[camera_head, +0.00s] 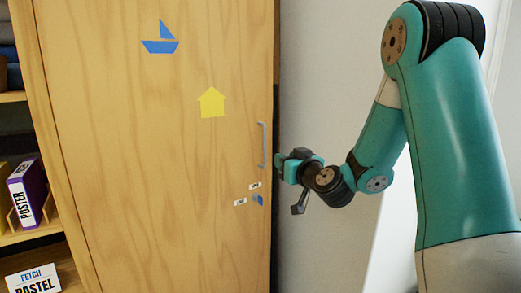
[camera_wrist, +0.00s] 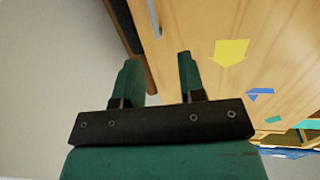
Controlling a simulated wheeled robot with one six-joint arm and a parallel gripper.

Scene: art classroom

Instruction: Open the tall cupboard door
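The tall cupboard door (camera_head: 150,150) is pale wood and fills the left and middle of the head view. It looks shut or nearly so, with a dark strip along its right edge. Its grey vertical bar handle (camera_head: 262,145) is near that edge. My gripper (camera_head: 281,160) is just right of the handle's lower end, apart from it as far as I can see. In the wrist view the fingers of my gripper (camera_wrist: 157,62) are spread with nothing between them. The handle (camera_wrist: 155,20) shows beyond the fingertips, partly cut off by the frame's top.
A blue boat sticker (camera_head: 160,38) and a yellow house sticker (camera_head: 212,102) are on the door. Open shelves at the left hold a purple poster box (camera_head: 28,192) and a pastel label card (camera_head: 33,280). A plain pale wall (camera_head: 325,245) is at the right.

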